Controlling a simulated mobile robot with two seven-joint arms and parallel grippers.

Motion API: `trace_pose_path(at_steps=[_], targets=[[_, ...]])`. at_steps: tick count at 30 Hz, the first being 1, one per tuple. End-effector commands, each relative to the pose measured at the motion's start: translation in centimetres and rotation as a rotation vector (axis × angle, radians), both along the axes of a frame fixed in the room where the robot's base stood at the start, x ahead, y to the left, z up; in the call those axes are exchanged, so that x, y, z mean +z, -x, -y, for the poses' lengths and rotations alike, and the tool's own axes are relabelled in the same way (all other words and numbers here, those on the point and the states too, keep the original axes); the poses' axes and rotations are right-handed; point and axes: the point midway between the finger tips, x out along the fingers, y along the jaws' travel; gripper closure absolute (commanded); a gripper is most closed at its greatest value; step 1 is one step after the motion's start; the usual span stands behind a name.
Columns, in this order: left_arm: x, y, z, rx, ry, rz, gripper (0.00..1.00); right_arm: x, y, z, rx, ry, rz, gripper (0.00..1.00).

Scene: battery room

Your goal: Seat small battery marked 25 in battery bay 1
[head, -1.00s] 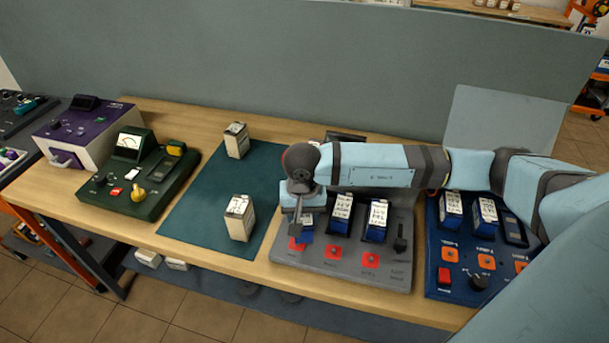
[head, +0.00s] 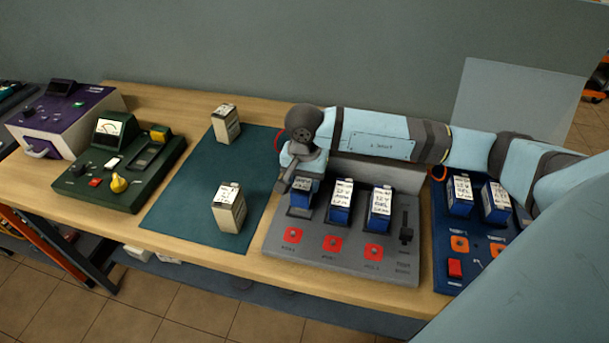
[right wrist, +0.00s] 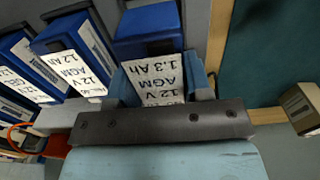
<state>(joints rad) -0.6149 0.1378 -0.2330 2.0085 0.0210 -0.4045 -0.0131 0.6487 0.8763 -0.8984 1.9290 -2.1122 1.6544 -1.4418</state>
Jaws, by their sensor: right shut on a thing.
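My right gripper (head: 297,177) is shut on a blue battery (head: 301,197) with a white label, at the leftmost bay of the grey station (head: 340,260). In the right wrist view the fingers (right wrist: 160,85) grip both sides of this battery (right wrist: 150,28), whose label reads 12 V AGM 1.3 Ah. No 25 can be read on it. It stands upright in line with two other blue batteries (head: 342,200) (head: 380,207). Whether its bottom is fully down is hidden. The bay markings are too small to read. My left gripper is not in view.
Two cream batteries (head: 226,124) (head: 229,207) stand on the green mat (head: 185,198) to the left. A dark green tester (head: 130,165) and a purple-and-white unit (head: 62,120) stand farther left. A blue station (head: 450,245) with batteries stands at right. A grey partition (head: 300,50) rises behind.

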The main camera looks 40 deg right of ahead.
Motion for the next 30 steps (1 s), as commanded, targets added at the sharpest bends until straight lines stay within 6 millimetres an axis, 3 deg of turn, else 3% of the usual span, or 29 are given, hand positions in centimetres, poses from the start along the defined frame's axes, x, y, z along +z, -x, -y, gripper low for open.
trace_pose_path(at_steps=[7, 30], targets=[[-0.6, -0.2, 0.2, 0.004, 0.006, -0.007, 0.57, -1.6, -0.1, 0.0, 0.001, -0.001, 0.002, 0.98], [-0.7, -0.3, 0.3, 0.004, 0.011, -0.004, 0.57, -1.7, 0.0, 0.0, 0.001, -0.001, 0.002, 0.98]])
